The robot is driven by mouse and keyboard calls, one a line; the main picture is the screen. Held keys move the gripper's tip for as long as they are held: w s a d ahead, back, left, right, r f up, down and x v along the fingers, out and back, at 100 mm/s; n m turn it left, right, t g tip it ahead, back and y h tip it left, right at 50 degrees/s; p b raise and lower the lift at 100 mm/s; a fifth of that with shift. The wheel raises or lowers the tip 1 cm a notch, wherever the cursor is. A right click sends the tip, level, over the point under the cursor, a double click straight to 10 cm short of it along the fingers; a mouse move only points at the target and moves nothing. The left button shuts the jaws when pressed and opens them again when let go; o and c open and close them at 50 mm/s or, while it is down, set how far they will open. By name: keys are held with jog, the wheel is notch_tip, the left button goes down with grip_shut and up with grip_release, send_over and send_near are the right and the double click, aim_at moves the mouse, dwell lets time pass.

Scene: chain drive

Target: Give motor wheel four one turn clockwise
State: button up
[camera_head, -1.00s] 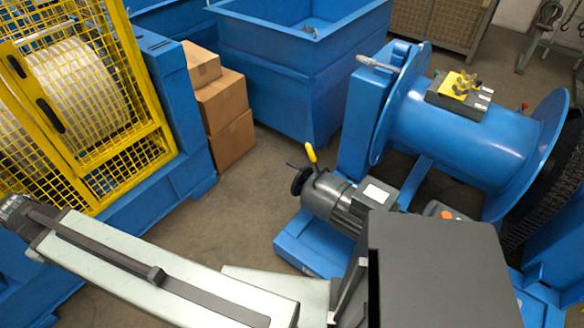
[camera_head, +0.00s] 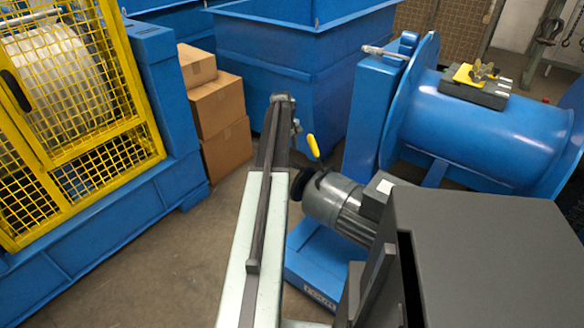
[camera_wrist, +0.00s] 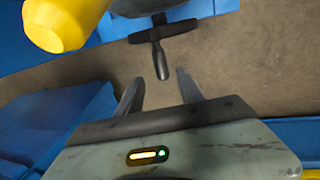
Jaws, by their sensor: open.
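The black handwheel (camera_head: 305,184) sits on the left end of a grey motor (camera_head: 335,203) in the head view, partly behind my arm. I cannot read a number on it. In the wrist view the wheel shows nearly edge-on as a dark bar (camera_wrist: 178,28), with a dark crank handle (camera_wrist: 159,60) pointing toward my gripper. My gripper (camera_wrist: 160,85) is open and empty. The handle's end lies between and just beyond its fingertips, with no contact visible. In the head view my fingers cannot be made out.
A yellow-tipped lever (camera_head: 313,146) rises beside the motor; its yellow grip (camera_wrist: 60,22) is close at upper left in the wrist view. A large blue drum (camera_head: 480,125) stands right, blue bins (camera_head: 310,60) behind, boxes (camera_head: 220,105) and a yellow cage (camera_head: 85,120) left. Floor between is clear.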

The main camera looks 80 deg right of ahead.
aim_at(292, 162)
jog(key=f+b, duration=0.2)
jog(key=d+f+b, duration=0.1)
jog(key=f+b, duration=0.4)
jog(key=shift+s+d+f+b, duration=0.15)
jog(key=shift+s+f+b, duration=0.15)
jog(key=shift+f+b, duration=0.1)
jog(key=shift+r, duration=0.15)
grip_shut()
dwell(0.9)
